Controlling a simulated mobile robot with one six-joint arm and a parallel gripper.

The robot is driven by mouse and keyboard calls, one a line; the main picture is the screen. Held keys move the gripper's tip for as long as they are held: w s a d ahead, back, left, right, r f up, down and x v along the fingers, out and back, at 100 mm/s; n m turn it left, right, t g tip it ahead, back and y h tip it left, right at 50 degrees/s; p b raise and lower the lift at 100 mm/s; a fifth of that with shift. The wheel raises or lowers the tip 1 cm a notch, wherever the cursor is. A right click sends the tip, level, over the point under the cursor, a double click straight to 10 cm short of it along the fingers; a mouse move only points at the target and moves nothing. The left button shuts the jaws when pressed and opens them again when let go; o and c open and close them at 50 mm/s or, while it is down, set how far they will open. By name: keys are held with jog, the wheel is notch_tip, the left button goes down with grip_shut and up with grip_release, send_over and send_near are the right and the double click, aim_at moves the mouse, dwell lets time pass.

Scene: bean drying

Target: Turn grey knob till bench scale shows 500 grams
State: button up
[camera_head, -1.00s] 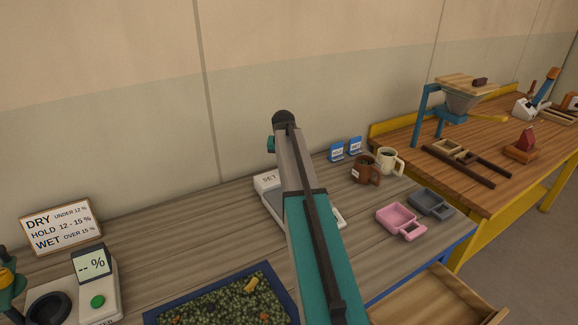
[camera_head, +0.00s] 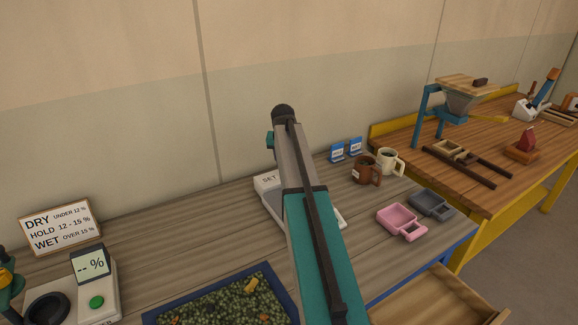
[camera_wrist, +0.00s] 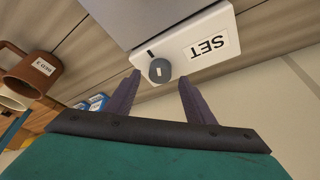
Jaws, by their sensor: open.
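The bench scale (camera_head: 267,182) is a pale box marked SET, mostly hidden behind my arm in the head view. In the wrist view its white body (camera_wrist: 205,50) shows upside down with the SET label. The grey knob (camera_wrist: 160,70) sits on the scale's face, with a pale mark on it and a dark tick beside it. My gripper (camera_wrist: 158,85) is open, with its two dark fingers on either side of the knob. I cannot tell whether either finger touches it. The scale's weight reading is not visible.
A brown mug (camera_head: 366,172) and a cream mug (camera_head: 390,160) stand right of the scale, near two small blue signs (camera_head: 346,149). Pink (camera_head: 384,222) and grey (camera_head: 447,215) scoops lie in front. A blue-rimmed bean tray (camera_head: 275,272) and a moisture meter (camera_head: 110,285) are at left.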

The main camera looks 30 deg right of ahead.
jog(key=b+v, duration=0.2)
jog(key=v, duration=0.9)
jog(key=shift+r, duration=0.1)
jog(key=shift+d, duration=0.1)
dwell(0.4)
